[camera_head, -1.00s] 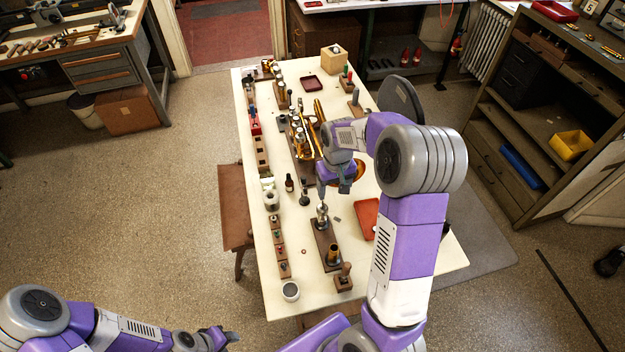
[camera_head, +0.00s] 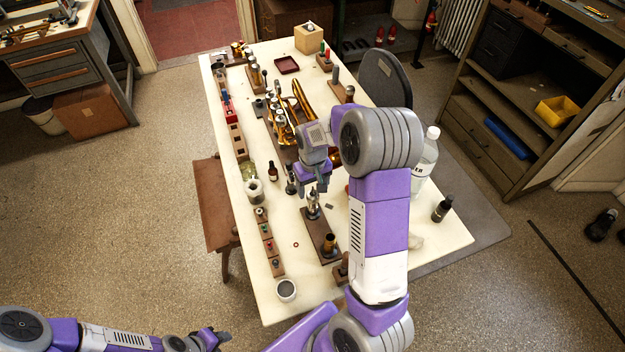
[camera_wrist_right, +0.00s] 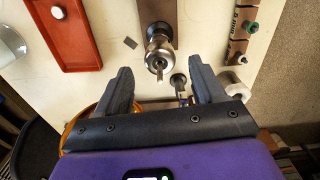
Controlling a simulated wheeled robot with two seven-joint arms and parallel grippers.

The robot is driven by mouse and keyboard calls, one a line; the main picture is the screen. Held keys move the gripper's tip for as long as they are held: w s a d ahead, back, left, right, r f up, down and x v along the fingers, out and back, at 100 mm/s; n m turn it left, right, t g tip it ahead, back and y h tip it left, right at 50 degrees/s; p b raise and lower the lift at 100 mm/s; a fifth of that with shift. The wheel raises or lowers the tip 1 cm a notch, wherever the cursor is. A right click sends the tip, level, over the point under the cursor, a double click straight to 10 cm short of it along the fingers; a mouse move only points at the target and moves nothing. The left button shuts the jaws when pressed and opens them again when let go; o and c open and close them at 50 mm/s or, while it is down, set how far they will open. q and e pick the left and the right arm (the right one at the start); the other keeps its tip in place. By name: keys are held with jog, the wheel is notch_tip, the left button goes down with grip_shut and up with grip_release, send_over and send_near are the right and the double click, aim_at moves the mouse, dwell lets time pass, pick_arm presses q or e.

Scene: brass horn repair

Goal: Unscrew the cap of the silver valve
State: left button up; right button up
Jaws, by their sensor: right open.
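The silver valve (camera_head: 312,208) stands upright at the far end of a dark wooden block (camera_head: 320,228). In the right wrist view the valve (camera_wrist_right: 159,50) is seen nearly end-on, its stem pointing toward the camera. My right gripper (camera_head: 315,190) is pointing down just over the valve. In the wrist view its two fingers (camera_wrist_right: 160,72) are spread wide, one on each side of the line to the valve, touching nothing. Whether the cap is loosened cannot be seen. My left gripper (camera_head: 212,339) is at the bottom left, away from the table; its jaw is too small to read.
A brass cylinder (camera_head: 329,243) stands on the same block. A red tray (camera_wrist_right: 72,35) lies nearby. A clear bottle (camera_head: 426,160) stands right of my arm. Brass horn parts (camera_head: 290,115) lie beyond.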

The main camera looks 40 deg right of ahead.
aim_at(313, 196)
jog(key=shift+f, duration=1.35)
jog(key=c, duration=1.2)
jog(key=n, duration=0.3)
jog(key=shift+c, duration=0.2)
jog(key=shift+n, duration=1.1)
jog(key=shift+r+n, duration=0.1)
jog(key=shift+n, duration=0.9)
jog(key=n, duration=0.3)
jog(key=shift+p, duration=0.3)
